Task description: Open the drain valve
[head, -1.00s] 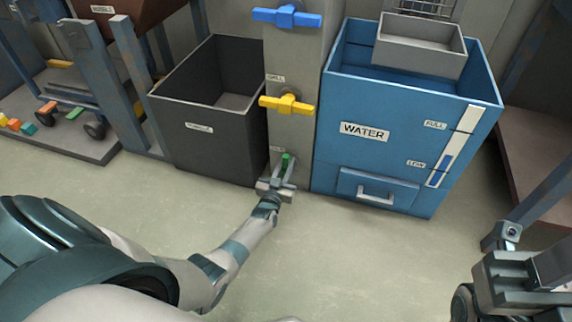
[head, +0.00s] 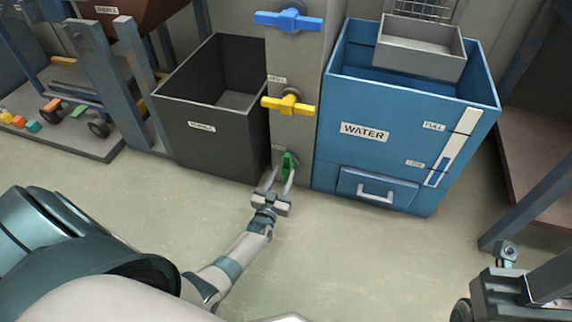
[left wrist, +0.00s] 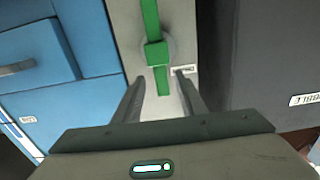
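The green valve handle (head: 289,165) is the lowest of three valves on the grey column, and its small label is too small to read. I take it for the drain valve. In the left wrist view the green handle (left wrist: 153,45) runs lengthwise along the column. My left gripper (head: 278,184) is open just in front of it. The handle's near end reaches toward the gap between the two fingers (left wrist: 163,93), with no visible grip on it.
A yellow valve (head: 288,104) and a blue valve (head: 289,19) sit higher on the column (head: 292,60), both crosswise. A dark bin (head: 210,140) stands left and a blue WATER tank (head: 340,160) right. The floor in front is clear.

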